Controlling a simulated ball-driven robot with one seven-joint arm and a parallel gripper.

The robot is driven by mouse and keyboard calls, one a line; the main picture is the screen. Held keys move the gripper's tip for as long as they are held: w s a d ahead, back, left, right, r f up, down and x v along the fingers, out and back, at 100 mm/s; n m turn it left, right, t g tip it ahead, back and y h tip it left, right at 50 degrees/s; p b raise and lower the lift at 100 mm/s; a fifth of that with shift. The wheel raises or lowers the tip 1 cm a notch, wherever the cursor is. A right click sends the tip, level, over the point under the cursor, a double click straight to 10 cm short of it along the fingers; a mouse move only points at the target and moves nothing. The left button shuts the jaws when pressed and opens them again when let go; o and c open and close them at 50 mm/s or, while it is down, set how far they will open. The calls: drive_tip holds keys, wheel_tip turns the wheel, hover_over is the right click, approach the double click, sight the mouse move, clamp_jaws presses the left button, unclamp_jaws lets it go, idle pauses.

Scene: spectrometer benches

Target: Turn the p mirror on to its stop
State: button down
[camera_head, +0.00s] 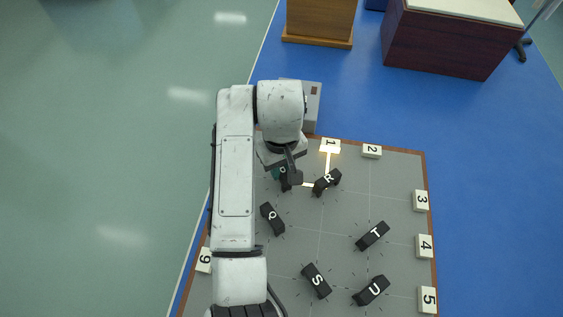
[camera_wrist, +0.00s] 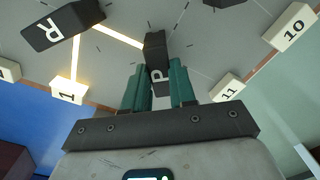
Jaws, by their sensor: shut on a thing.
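The P mirror, a black block with a white P, stands between my gripper's fingers in the wrist view (camera_wrist: 154,52). My gripper (camera_wrist: 159,76) is shut on it, with one teal finger on each side. In the head view my gripper (camera_head: 281,174) is at the upper left of the grey bench, and my wrist hides most of the P mirror. A bright beam runs from the marker 1 (camera_wrist: 69,92) to the R mirror (camera_wrist: 62,24), turns there, and ends at the P mirror. Whether the P mirror touches its stop cannot be told.
The R mirror also shows close to my gripper in the head view (camera_head: 327,182). The Q mirror (camera_head: 272,218) is just below. The T (camera_head: 373,236), S (camera_head: 316,281) and U (camera_head: 371,290) mirrors stand farther off. Numbered markers line the edge of the bench (camera_head: 398,180).

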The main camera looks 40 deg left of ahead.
sight(281, 170)
drive_tip(key=m+p, duration=0.3)
drive_tip(key=m, duration=0.1)
drive_tip(key=shift+r, duration=0.2)
drive_tip(key=shift+f+m+p, duration=0.15)
drive_tip(key=shift+m+p, duration=0.75)
drive_tip(key=shift+m, duration=1)
drive_tip(key=c, duration=0.9)
unclamp_jaws()
wheel_tip(281, 170, up, 11)
drive_tip(key=shift+f, duration=0.15)
